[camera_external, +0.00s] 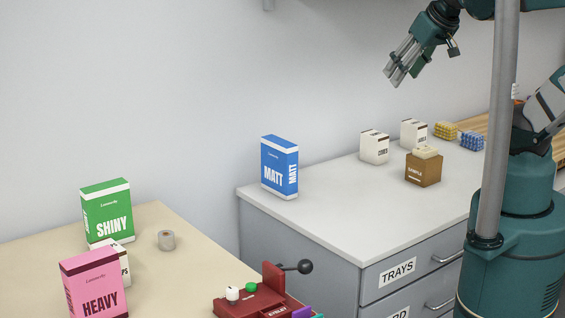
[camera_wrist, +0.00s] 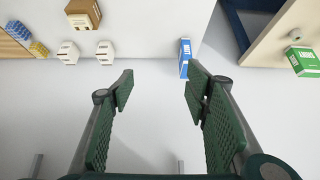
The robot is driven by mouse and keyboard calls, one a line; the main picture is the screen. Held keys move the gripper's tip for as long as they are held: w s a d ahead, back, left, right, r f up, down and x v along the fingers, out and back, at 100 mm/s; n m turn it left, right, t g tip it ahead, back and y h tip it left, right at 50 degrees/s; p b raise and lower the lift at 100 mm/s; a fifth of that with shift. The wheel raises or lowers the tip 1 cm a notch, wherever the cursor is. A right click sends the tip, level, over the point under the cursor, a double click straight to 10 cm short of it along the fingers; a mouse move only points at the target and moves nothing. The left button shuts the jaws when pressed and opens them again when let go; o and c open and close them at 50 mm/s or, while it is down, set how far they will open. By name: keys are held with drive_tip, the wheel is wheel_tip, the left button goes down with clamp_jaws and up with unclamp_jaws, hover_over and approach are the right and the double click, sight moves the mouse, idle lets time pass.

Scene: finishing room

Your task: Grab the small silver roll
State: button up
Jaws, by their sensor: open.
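The small silver roll (camera_external: 167,240) stands on the beige table at the left, just right of the green SHINY box (camera_external: 107,211). In the wrist view the roll (camera_wrist: 296,35) is a small pale round thing at the upper right, near the green box (camera_wrist: 302,61). My gripper (camera_external: 391,77) is raised high in the air above the white counter, far to the right of the roll. Its fingers are apart with nothing between them, as the wrist view (camera_wrist: 158,82) also shows.
A pink HEAVY box (camera_external: 94,284) and a red machine with a black-knobbed lever (camera_external: 262,298) flank the table's front. A blue MATT box (camera_external: 280,166) stands on the white counter (camera_external: 345,215). Small white boxes and a brown SAMPLE box (camera_external: 423,168) stand further back. A gap separates table and counter.

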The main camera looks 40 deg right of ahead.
drive_tip(key=shift+c, duration=0.5)
drive_tip(key=w+a+f+n+g+y+b, duration=0.1)
drive_tip(key=w+a+f+n+g+b, duration=0.15)
drive_tip(key=w+a+n, duration=0.6)
drive_tip(key=n+g+h+b, duration=0.1)
drive_tip(key=n+g+b, duration=0.3)
drive_tip(key=n+g, duration=0.15)
hover_over(167, 233)
drive_tip(key=d, duration=0.1)
drive_tip(key=shift+n+t, duration=0.4)
drive_tip(key=f, duration=2.7)
drive_tip(key=shift+w, duration=0.2)
drive_tip(key=shift+s+a+f, duration=0.15)
drive_tip(key=shift+a+f, duration=0.15)
drive_tip(key=shift+a, duration=0.1)
drive_tip(key=shift+f, duration=1.3)
